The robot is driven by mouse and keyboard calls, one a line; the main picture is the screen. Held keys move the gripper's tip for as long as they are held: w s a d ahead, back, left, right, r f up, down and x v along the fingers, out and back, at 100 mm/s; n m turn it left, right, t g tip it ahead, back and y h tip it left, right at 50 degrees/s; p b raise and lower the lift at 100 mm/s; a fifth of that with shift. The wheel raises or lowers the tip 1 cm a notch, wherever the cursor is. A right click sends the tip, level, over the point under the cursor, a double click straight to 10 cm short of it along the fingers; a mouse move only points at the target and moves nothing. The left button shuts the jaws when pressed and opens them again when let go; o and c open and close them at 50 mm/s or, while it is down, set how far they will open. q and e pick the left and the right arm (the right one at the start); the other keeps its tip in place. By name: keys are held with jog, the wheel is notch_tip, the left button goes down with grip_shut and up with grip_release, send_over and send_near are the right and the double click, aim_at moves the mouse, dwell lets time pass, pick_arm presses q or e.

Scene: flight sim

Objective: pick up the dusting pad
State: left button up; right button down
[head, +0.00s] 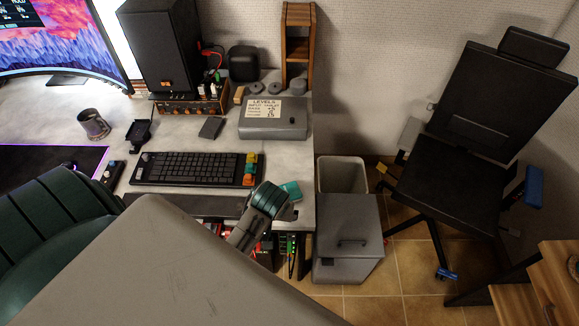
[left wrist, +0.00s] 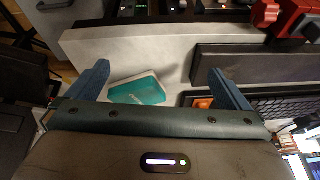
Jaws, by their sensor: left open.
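The dusting pad (head: 291,190) is a small teal block with a pale side, lying on the grey desk near its front right corner. In the left wrist view the pad (left wrist: 138,90) shows between the two blue fingers, closer to the left one, with its lower part hidden by the gripper body. My left gripper (left wrist: 160,82) is open and empty. In the head view my left gripper (head: 282,208) is just in front of the pad, at the desk's front edge, and partly covers it. I cannot tell its height above the desk. My right gripper is not in view.
A black keyboard (head: 190,168) and a dark wrist rest (head: 185,206) lie left of the pad. A grey box (head: 273,118) with a label stands behind it. Right of the desk are a grey bin (head: 347,235) and a black chair (head: 455,180).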

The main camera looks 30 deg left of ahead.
pick_arm(q)
jog(key=w+r+n+y, duration=0.1)
jog(key=w+r+n, duration=0.55)
jog(key=w, duration=0.25)
jog(key=p, duration=0.1)
send_over(284, 186)
jog(key=s+d, duration=0.2)
jog(key=shift+m, duration=0.45)
notch_tip(284, 186, down, 5)
jog(key=shift+w+d+r, duration=0.1)
jog(key=shift+w+d, duration=0.05)
jog(key=shift+w+a+f+p, duration=0.15)
jog(key=shift+a+f+p, duration=0.1)
jog(key=shift+f+p, duration=0.3)
jog(key=p+x, duration=0.1)
jog(key=x, duration=0.3)
jog(key=c, duration=1)
jog(key=shift+c, duration=0.2)
jog(key=shift+r, duration=0.1)
